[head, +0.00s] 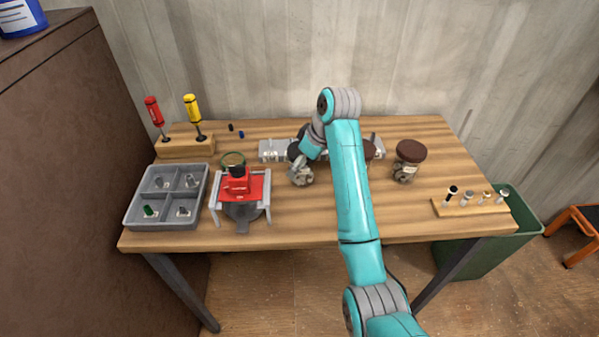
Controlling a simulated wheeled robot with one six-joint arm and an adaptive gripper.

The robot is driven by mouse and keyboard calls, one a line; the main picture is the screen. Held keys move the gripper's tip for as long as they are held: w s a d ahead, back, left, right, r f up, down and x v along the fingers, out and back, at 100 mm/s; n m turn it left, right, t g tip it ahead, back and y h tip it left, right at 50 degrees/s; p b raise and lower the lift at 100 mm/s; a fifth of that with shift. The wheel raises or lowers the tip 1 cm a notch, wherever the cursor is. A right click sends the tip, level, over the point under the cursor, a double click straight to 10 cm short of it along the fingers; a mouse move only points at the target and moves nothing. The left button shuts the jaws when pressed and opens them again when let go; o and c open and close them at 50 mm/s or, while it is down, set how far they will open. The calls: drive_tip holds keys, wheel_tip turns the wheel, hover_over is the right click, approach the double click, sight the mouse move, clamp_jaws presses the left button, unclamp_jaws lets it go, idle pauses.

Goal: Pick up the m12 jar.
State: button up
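Glass jars with brown lids and metal pieces inside stand along the back half of the wooden table. One jar (406,172) on the right is in full view. A second shows only a sliver of its brown lid (370,150) beside my arm. A third jar (303,177) is partly covered by my gripper (297,170). The labels are too small to read, so I cannot tell which is the m12 jar. My gripper is at the third jar, but its fingers are too small and overlapped to tell whether they are open or shut, or touching it.
A grey rail block (272,151) lies behind the jars. On the left are a grey divided tray (150,185), a red fixture (250,187) and a screwdriver stand (184,147). A wooden bolt rack (472,208) sits at right. The table's front middle is clear.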

drive_tip(key=shift+a, duration=0.1)
drive_tip(key=c, duration=1.3)
drive_tip(key=shift+c, duration=0.2)
